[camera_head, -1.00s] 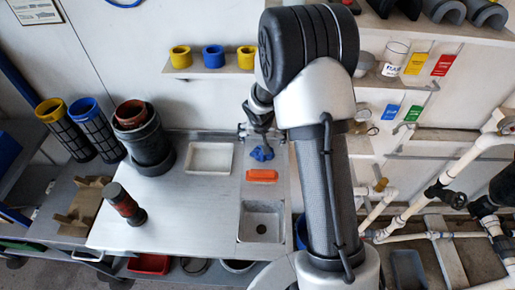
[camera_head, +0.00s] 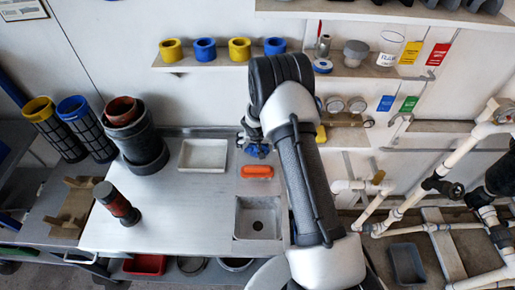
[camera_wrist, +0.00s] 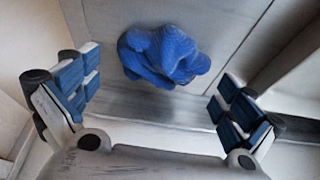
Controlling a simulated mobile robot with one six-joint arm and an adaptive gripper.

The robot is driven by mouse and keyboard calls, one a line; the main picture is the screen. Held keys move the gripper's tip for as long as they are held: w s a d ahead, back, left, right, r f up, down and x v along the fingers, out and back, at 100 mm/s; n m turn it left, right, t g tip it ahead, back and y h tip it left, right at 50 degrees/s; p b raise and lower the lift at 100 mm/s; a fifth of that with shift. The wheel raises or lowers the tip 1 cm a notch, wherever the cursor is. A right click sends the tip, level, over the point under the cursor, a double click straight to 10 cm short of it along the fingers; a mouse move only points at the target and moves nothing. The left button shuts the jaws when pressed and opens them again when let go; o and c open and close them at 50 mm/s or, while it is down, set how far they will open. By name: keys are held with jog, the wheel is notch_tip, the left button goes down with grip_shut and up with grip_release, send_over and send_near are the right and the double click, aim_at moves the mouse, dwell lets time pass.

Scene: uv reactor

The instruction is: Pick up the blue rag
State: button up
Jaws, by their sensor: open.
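The blue rag (camera_head: 257,151) lies crumpled on the metal counter, behind the orange block, and is partly covered by my gripper in the head view. In the wrist view the rag (camera_wrist: 164,55) is a bunched blue heap, fully visible, between and beyond the two fingers. My gripper (camera_wrist: 157,100) is open, with its blue-padded fingers wide apart on either side of the rag and not touching it. In the head view my gripper (camera_head: 252,142) hangs just above the rag.
An orange block (camera_head: 257,171) lies in front of the rag, with a sink basin (camera_head: 243,229) nearer. A white tray (camera_head: 183,155) is to the left. A shelf (camera_head: 190,66) with yellow and blue rings is on the wall behind.

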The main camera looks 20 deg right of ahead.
jog(key=shift+x, duration=0.8)
jog(key=shift+c, duration=0.2)
jog(key=c, duration=1.2)
jog(key=shift+o, duration=0.2)
notch_tip(320, 180, up, 10)
jog(key=p, duration=0.3)
jog(key=shift+p, duration=0.3)
jog(key=o, duration=0.6)
jog(key=c, duration=0.4)
jog(key=shift+c, duration=0.2)
